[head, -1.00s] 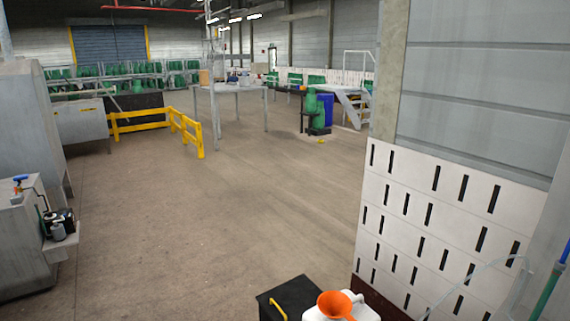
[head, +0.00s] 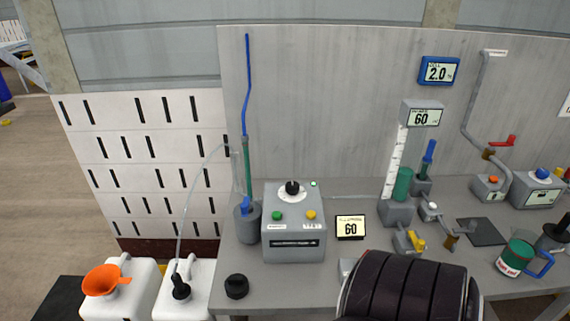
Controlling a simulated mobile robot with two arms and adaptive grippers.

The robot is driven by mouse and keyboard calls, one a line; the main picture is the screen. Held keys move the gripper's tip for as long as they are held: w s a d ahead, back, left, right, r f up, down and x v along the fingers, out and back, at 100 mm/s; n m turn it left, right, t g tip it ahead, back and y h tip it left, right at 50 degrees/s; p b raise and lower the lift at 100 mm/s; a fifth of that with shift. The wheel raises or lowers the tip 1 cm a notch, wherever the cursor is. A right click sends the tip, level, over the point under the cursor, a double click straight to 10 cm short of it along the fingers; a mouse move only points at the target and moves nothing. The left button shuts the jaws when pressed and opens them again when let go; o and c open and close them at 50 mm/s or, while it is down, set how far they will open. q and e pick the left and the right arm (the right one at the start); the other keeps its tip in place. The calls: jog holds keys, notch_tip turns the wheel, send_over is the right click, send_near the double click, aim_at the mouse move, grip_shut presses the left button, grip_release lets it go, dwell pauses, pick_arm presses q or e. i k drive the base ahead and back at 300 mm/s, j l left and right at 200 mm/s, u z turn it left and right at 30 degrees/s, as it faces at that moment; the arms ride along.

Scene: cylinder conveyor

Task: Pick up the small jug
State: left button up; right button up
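A small green jug (head: 517,259) with a white label with red writing and a blue handle stands on the grey bench (head: 300,288) at the right of the head view. Its handle points right. It is upright as far as I can see. Neither of my grippers shows in the head view, so nothing shows either of them near the jug.
A dark pad (head: 481,232) lies left of the jug. White canisters, one with an orange funnel (head: 104,281), stand at lower left. A dark ribbed shape covers the bench's front middle.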

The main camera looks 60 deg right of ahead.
aim_at(522, 246)
jog(key=z, duration=3.5)
